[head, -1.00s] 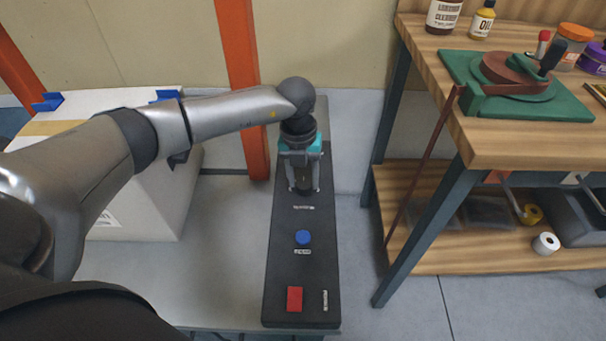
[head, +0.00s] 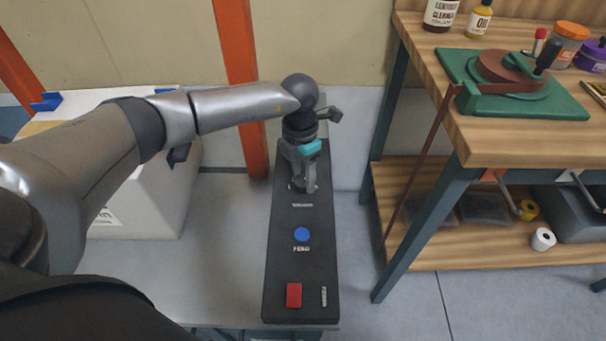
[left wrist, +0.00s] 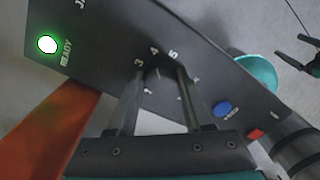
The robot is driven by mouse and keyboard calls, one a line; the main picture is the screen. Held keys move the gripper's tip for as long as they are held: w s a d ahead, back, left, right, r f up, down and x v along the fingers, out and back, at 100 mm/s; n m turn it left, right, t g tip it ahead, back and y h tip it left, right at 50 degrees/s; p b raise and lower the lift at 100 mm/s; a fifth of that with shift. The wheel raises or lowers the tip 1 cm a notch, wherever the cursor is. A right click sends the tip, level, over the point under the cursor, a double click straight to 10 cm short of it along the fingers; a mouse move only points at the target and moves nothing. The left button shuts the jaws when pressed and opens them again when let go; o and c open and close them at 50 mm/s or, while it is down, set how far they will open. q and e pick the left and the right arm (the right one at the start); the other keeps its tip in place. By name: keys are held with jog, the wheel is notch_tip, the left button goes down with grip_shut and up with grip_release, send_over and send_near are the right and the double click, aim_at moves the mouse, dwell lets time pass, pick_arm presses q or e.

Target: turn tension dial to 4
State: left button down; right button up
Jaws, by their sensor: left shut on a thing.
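The tension dial (left wrist: 155,82) is dark and mostly hidden between my left fingers. The numbers 3, 4 and 5 are printed beside it in the left wrist view, with 4 near the middle of the gap. I cannot make out a pointer mark. My left gripper (head: 303,188) is shut on the dial at the far part of the black control panel (head: 283,262). Its fingers also show in the left wrist view (left wrist: 157,98), one on either side of the dial.
A blue button (head: 302,234) and a red switch (head: 294,295) sit nearer on the panel. A green READY light (left wrist: 47,44) glows. An orange post (head: 240,90) stands behind left, a white box (head: 150,190) at left, and a wooden workbench (head: 500,153) at right.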

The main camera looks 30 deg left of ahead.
aim_at(301, 177)
pick_arm(q)
jog(key=shift+m, duration=0.3)
pick_arm(e)
jog(key=shift+w, duration=0.1)
pick_arm(q)
jog(key=shift+c, duration=1.5)
grip_release()
jog(key=shift+r, duration=0.25)
notch_tip(301, 177, up, 15)
jog(key=p, duration=0.4)
jog(key=shift+w+a+p, duration=0.25)
jog(key=shift+a+p, duration=0.15)
pick_arm(e)
jog(key=s+d+f, duration=0.5)
jog(key=s, duration=0.2)
jog(key=shift+d+f, duration=0.15)
jog(key=shift+d, duration=0.15)
pick_arm(q)
jog(key=shift+f, duration=0.1)
